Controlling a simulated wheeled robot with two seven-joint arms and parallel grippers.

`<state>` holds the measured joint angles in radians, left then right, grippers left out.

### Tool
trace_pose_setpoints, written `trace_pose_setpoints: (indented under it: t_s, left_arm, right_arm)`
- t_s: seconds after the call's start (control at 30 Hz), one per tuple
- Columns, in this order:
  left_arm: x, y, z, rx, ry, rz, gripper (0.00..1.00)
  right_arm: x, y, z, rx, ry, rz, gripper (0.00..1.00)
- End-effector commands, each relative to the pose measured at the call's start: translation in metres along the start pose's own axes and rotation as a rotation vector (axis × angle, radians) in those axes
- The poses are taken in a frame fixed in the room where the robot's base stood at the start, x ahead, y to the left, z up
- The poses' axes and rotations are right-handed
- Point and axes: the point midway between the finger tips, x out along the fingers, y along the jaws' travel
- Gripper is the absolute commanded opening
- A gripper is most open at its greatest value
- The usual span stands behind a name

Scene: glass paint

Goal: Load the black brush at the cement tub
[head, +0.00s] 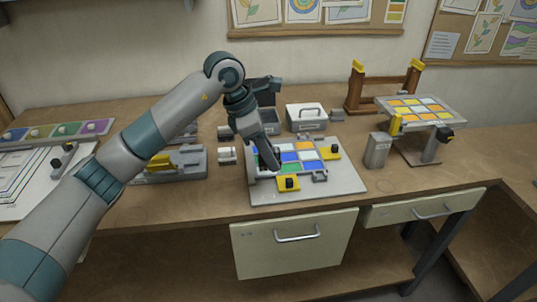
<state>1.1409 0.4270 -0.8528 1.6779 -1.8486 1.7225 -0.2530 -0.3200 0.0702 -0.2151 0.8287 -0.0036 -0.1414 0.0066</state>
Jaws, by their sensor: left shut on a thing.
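My left gripper (268,152) reaches down over the left part of a coloured glass panel (308,155). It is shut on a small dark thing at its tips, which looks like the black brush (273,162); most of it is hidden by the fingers. I cannot tell whether its tip touches the glass. I cannot tell for sure which container is the cement tub. Small pale containers (227,155) stand just left of the panel board, left of my gripper. My right gripper is not in view.
The panel lies on a grey board (345,185) with yellow clamps (288,184). A grey box with a handle (307,118) stands behind. A tilted stand with orange and yellow tiles (420,109) is at right. A grey fixture (178,164) lies at left. The table's front right is clear.

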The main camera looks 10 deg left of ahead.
Motion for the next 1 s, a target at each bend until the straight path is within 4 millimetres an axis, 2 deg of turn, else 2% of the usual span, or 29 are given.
trace_pose_setpoints:
  t_s: [0.07, 0.1, 0.17, 0.37, 0.57, 0.77, 1.0]
  left_arm:
    - [0.0, 0.0, 0.0, 0.0, 0.0, 0.0, 0.1]
    - [0.0, 0.0, 0.0, 0.0, 0.0, 0.0, 0.27]
    - [0.0, 0.0, 0.0, 0.0, 0.0, 0.0, 0.14]
    - [0.0, -0.001, -0.001, 0.01, 0.0, -0.004, 0.14]
    - [0.002, -0.009, -0.011, 0.114, 0.002, -0.048, 0.14]
    - [0.005, -0.029, -0.034, 0.365, 0.002, -0.153, 0.14]
    - [0.01, -0.064, -0.078, 0.787, 0.004, -0.329, 0.14]
  right_arm:
    - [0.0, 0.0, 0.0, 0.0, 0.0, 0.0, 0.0]
    - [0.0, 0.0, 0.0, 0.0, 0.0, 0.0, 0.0]
    - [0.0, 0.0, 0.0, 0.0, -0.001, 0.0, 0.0]
    - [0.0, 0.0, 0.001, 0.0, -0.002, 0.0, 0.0]
    - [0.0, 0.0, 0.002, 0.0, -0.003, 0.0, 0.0]
    - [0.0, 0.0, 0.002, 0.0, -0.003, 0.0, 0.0]
    - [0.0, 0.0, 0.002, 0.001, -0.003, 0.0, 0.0]
